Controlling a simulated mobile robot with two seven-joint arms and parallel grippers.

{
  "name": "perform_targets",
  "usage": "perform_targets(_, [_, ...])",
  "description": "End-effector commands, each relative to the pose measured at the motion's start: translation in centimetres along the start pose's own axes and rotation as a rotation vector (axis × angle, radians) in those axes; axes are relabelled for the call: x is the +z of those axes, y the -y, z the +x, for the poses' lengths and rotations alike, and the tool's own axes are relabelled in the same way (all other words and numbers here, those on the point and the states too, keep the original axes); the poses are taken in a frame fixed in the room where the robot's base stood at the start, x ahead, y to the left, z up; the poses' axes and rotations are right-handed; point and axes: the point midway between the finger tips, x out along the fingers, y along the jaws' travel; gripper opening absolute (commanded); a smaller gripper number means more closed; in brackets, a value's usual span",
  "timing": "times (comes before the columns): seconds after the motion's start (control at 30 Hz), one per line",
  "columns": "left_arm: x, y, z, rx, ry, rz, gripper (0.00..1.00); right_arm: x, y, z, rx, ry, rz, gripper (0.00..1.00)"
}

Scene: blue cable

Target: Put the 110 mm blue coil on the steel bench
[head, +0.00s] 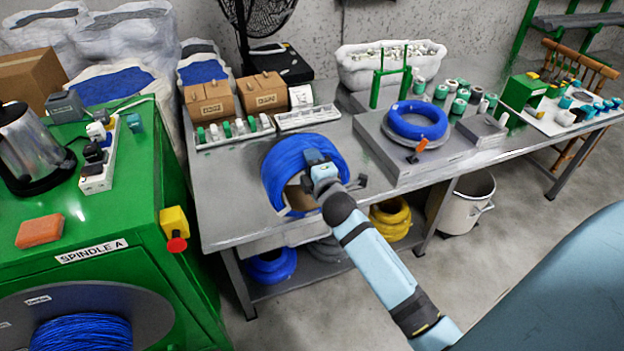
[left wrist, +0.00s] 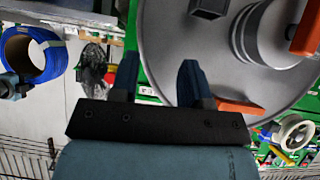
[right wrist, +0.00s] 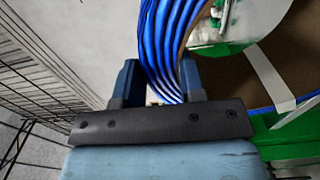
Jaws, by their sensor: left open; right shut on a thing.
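A thick blue coil (head: 283,172) with a brown inner face hangs tilted over the front left part of the steel bench (head: 232,213). My right gripper (head: 322,170) is shut on the right side of its ring. In the right wrist view the blue strands (right wrist: 168,45) pass between the two fingers (right wrist: 160,85). Whether the coil touches the bench I cannot tell. The left wrist view also shows this coil (left wrist: 28,62). My left gripper (left wrist: 157,80) is open and empty, in front of a grey reel flange (left wrist: 180,75); it is not in the head view.
Another blue coil (head: 418,128) rests on a grey stand with a green post on the bench. Brown boxes (head: 210,100) and a parts tray (head: 306,117) stand behind the held coil. Yellow (head: 390,218) and blue (head: 271,265) coils lie underneath. The green spindle cabinet (head: 130,190) is left.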

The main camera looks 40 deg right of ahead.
Motion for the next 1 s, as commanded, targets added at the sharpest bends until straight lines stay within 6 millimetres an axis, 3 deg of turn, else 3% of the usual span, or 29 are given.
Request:
perform_targets(0.17, [0.0, 0.0, 0.1, 0.0, -0.001, -0.004, 0.43, 0.0, 0.9, 0.1, 0.005, 0.0, 0.001, 0.0])
perform_targets(0.43, [0.5, -0.1, 0.5, 0.002, 0.006, -0.012, 0.43, 0.0, 4.3, 0.0, 0.004, 0.0, 0.002, 0.0])
perform_targets(0.9, [0.3, -0.1, 0.6, 0.003, -0.001, -0.015, 0.43, 0.0, 5.0, 0.0, 0.005, -0.001, 0.0, 0.0])
perform_targets(0.93, [0.3, -0.1, 0.6, 0.003, 0.0, -0.016, 0.43, 0.0, 5.2, 0.0, 0.0, 0.0, 0.0, 0.41])
perform_targets(1.0, [0.3, -0.2, 0.6, 0.003, 0.002, -0.016, 0.43, 0.0, 5.2, 0.0, 0.0, 0.0, 0.0, 0.57])
